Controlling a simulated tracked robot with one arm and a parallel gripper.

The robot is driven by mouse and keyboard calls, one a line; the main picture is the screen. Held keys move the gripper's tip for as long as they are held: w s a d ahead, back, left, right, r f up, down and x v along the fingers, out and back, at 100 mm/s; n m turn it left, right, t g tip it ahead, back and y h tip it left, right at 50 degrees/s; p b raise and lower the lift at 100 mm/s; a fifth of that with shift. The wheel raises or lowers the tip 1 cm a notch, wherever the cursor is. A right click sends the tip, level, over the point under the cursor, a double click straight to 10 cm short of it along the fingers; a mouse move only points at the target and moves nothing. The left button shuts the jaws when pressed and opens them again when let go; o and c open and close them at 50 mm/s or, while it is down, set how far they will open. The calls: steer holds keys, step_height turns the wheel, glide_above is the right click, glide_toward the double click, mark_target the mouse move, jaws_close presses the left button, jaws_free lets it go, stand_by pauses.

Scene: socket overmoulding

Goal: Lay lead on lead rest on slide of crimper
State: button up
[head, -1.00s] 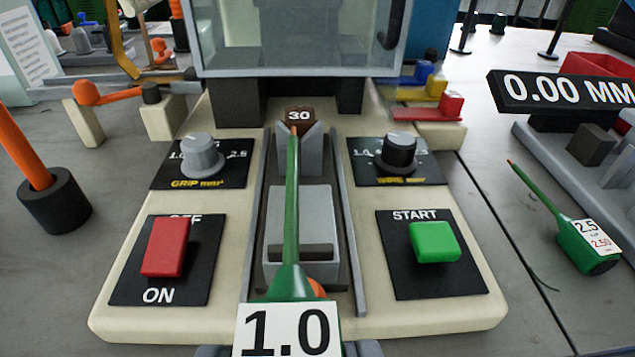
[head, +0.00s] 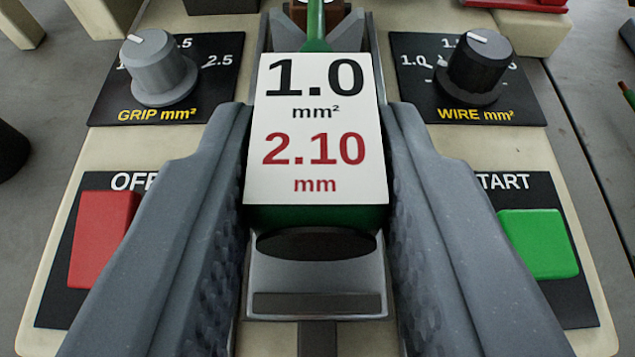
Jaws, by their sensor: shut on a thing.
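The lead is a green piece with a white label (head: 315,125) reading 1.0 mm² and 2.10 mm. My gripper (head: 318,165) is shut on it, one grey finger on each side of the label. The lead's green wire (head: 316,25) points away toward the back. The crimper (head: 55,240) is a cream base with a grey slide (head: 318,285) along its middle. The lead is over the slide, in line with it. The lead rest is mostly hidden behind the lead, and I cannot tell whether the lead touches it.
A grey GRIP knob (head: 158,65) and a red OFF switch (head: 103,235) are on the left. A black WIRE knob (head: 480,68) and a green START button (head: 538,243) are on the right. My fingers pass between these controls.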

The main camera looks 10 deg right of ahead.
steer(key=shift+f+b, duration=0.3)
steer(key=shift+f, duration=0.9)
steer(key=shift+f, duration=0.1)
steer(key=o, duration=1)
steer(key=p+v, duration=0.2)
steer(key=v, duration=1)
